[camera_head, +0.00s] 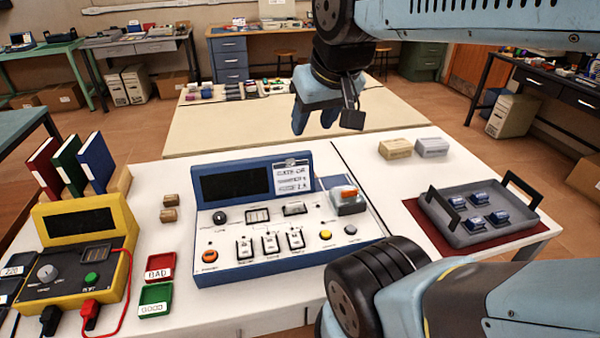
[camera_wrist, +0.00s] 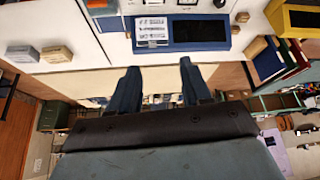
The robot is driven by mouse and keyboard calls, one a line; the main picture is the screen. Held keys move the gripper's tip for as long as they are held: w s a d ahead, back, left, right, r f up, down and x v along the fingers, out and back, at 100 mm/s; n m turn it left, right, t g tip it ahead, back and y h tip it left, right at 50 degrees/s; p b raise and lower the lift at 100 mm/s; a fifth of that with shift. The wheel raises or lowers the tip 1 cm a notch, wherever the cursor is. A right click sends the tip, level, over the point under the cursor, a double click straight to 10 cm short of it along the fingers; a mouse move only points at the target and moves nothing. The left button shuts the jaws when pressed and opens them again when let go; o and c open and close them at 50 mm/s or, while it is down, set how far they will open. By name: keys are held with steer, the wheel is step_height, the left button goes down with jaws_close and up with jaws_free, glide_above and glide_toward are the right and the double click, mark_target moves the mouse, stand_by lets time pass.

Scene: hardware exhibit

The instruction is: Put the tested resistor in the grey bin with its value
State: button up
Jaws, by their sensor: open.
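My gripper (camera_head: 314,122) is open and empty, held above the back of the white table. In the wrist view its two fingers (camera_wrist: 158,72) stand apart with nothing between them. A yellow tester (camera_head: 90,255) with a dark screen, a knob, a green button and red and black clips stands at the left. Dark grey bins (camera_head: 12,270) lie at the left edge, partly cut off; one label seems to read 220. I cannot make out a resistor; the dark socket (camera_head: 97,253) on the tester is too small to read.
A red BAD tray (camera_head: 160,266) and a green GOOD tray (camera_head: 156,299) sit right of the tester. A blue console (camera_head: 280,255) fills the middle. A grey handled tray (camera_head: 455,232) with several blue parts is at right. Red, green and blue binders (camera_head: 95,160) stand behind the tester.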

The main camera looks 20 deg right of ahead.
steer(key=shift+o, duration=0.8)
steer(key=shift+w, duration=0.15)
steer(key=shift+o, duration=0.3)
steer(key=shift+w+d, duration=0.1)
steer(key=shift+w, duration=0.25)
steer(key=w+d+f+m+g+h, duration=0.1)
steer(key=w+d+f+g, duration=0.3)
steer(key=w, duration=0.8)
steer(key=w+d+f+m+g+y, duration=0.1)
steer(key=w+d+f, duration=0.4)
steer(key=f, duration=0.3)
steer(key=w+d+f+g, duration=0.1)
steer(key=w+d+f, duration=0.3)
steer(key=w+f, duration=0.3)
steer(key=f, duration=0.6)
steer(key=s+f, duration=0.1)
steer(key=f, duration=0.2)
steer(key=shift+d+f, duration=0.1)
steer(key=shift+w+f, duration=0.15)
steer(key=shift+f, duration=2.45)
steer(key=shift+c, duration=0.2)
jaws_close()
